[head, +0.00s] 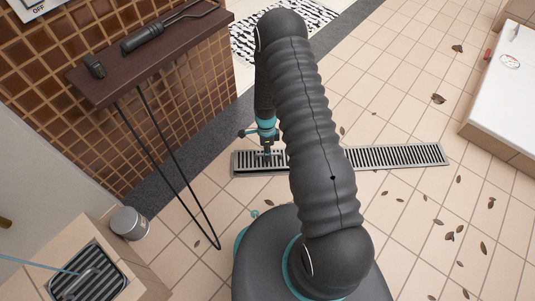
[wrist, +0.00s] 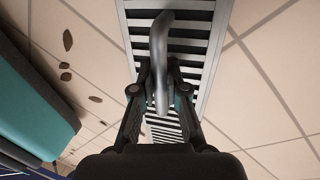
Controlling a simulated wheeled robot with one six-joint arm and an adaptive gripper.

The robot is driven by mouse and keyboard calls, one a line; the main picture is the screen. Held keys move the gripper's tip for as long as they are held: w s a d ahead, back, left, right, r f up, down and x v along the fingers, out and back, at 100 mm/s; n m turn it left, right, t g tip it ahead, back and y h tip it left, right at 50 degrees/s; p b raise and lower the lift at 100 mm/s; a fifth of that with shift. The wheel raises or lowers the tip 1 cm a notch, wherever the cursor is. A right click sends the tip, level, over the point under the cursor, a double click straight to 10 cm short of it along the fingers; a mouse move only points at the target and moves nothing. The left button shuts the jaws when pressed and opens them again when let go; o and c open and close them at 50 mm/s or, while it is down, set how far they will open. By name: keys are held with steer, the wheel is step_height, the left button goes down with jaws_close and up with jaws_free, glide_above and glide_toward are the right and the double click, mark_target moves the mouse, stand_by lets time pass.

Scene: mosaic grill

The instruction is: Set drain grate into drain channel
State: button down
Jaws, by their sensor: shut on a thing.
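The drain grate (head: 243,161) is a grey slatted metal strip at the left part of the drain line, partly hidden behind my arm in the head view. In the wrist view its dark slots (wrist: 190,42) lie below a curved grey handle (wrist: 161,50). My gripper (head: 266,151) is over the grate, pointing down. In the wrist view my gripper (wrist: 160,98) is shut on the handle, with a finger on each side. The drain channel runs along the same line across the tiles; whether the grate sits in it or just above it, I cannot tell. Slats (head: 400,156) also show right of my arm.
A dark wooden shelf (head: 150,52) on thin black legs stands at the upper left, with a black-handled tool on it. A metal can (head: 129,223) and a tiled block with a small grill (head: 88,275) are at the lower left. Dry leaves (head: 438,98) lie on the open tiles at right.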

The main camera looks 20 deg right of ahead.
steer(key=shift+f+b, duration=0.8)
steer(key=shift+f, duration=0.1)
stand_by(0.5)
steer(key=c, duration=1.1)
jaws_free()
steer(key=v, duration=1.2)
